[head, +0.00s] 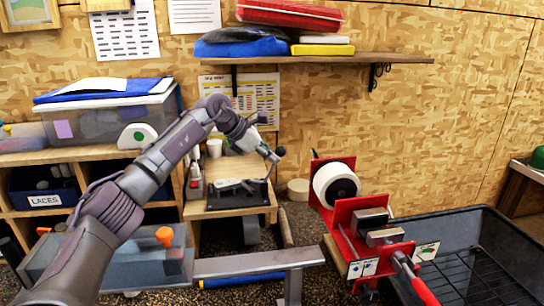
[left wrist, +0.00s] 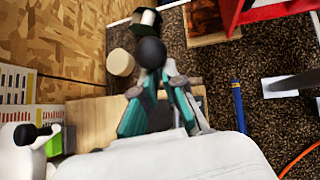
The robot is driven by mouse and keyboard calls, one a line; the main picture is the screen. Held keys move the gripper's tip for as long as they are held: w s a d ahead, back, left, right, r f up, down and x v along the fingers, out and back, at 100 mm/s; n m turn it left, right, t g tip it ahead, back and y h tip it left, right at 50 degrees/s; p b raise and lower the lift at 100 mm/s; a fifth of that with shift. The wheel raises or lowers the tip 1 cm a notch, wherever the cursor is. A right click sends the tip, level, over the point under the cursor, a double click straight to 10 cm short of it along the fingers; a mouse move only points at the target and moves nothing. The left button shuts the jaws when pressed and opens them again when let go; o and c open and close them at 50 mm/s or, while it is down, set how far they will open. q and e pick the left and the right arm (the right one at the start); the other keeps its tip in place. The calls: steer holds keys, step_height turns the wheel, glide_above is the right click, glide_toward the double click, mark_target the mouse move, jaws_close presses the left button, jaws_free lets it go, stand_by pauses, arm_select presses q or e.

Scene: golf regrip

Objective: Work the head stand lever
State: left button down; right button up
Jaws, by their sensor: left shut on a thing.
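The head stand (head: 238,192) is a dark base with a pale metal plate on a small wooden bench. The lever's black ball knob (head: 280,151) shows just above and to the right of the stand. My left gripper (head: 271,153) reaches in from the left, its fingertips at the knob. In the left wrist view the two teal-and-grey fingers (left wrist: 156,78) close in around the lever just below the black knob (left wrist: 150,52). The fingers hide most of the lever's shaft. My right gripper is not in view.
A red rack (head: 343,215) with a white tape roll (head: 336,185) stands to the right. A black wire-bottomed crate (head: 480,245) is at the far right. A wooden shelf (head: 330,60) hangs above. A grey metal beam (head: 255,265) lies in front of the bench.

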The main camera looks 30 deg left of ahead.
arm_select(q)
steer(key=shift+a+r, duration=0.3)
steer(key=shift+r, duration=0.15)
steer(key=c, duration=0.9)
jaws_free()
steer(key=shift+s+a+f, duration=0.1)
steer(key=shift+a+f, duration=0.05)
steer(key=shift+a, duration=0.05)
steer(key=shift+d+f, duration=0.15)
steer(key=shift+d, duration=0.15)
steer(key=v, duration=1.2)
